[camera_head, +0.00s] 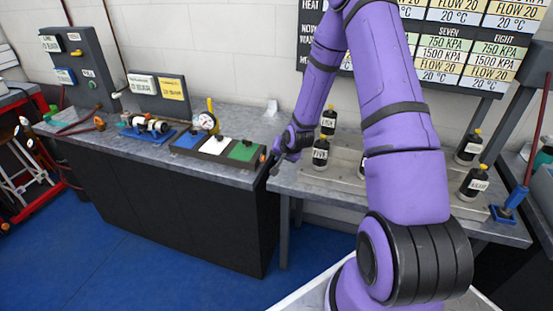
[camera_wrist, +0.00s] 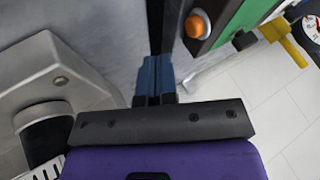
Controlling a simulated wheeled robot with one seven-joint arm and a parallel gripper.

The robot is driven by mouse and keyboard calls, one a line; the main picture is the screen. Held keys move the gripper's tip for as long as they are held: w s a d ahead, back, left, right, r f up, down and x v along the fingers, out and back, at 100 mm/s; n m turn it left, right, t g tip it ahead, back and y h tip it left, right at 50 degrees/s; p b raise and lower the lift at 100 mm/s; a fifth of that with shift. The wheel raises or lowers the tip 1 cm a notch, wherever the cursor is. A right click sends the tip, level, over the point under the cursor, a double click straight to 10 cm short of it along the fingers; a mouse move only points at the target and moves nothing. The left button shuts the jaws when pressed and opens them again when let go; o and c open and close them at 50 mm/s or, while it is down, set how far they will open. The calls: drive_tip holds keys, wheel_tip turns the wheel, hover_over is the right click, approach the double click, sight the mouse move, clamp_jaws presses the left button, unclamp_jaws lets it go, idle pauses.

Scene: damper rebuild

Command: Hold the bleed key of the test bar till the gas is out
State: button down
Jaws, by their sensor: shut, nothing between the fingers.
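The test bar (camera_head: 218,149) lies on the left bench, with blue, white and green pads on top and a round gauge (camera_head: 208,121) with a yellow part above it. An orange knob (camera_head: 263,157), which looks like the bleed key, sits at its right end. In the wrist view the orange knob (camera_wrist: 197,24) stands on the bar's end beside the green pad. My gripper (camera_head: 274,169) is just right of that end, low by the bench edge. In the wrist view my gripper (camera_wrist: 158,75) is shut and empty, with the knob to the right of its fingers.
The right bench carries a metal tray (camera_head: 347,182) with black labelled canisters (camera_head: 320,153); more canisters (camera_head: 474,183) stand at its right. Blue floor is open in front.

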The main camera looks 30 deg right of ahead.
drive_tip(key=v, duration=0.6)
drive_tip(key=shift+s+r, duration=0.2)
drive_tip(key=shift+s, duration=0.05)
idle(0.3)
drive_tip(key=s+a+r+n+g+h, duration=0.1)
drive_tip(key=s+a+r+n, duration=0.3)
drive_tip(key=r, duration=0.8)
drive_tip(key=s+a+r+n+g, duration=0.1)
drive_tip(key=s+a+r, duration=0.4)
drive_tip(key=r, duration=0.7)
drive_tip(key=s+a+r+n, duration=0.1)
drive_tip(key=s+r, duration=0.2)
drive_tip(key=s, duration=0.4)
drive_tip(key=s+a+r+n, duration=0.1)
drive_tip(key=s+a+r, duration=0.1)
drive_tip(key=s+r, duration=0.2)
drive_tip(key=s+a+r+n+y, duration=0.1)
drive_tip(key=s+a+r+n, duration=0.1)
drive_tip(key=s, duration=0.8)
drive_tip(key=shift+s+a+r, duration=0.25)
drive_tip(key=shift+s+r, duration=0.05)
drive_tip(key=shift+r, duration=0.6)
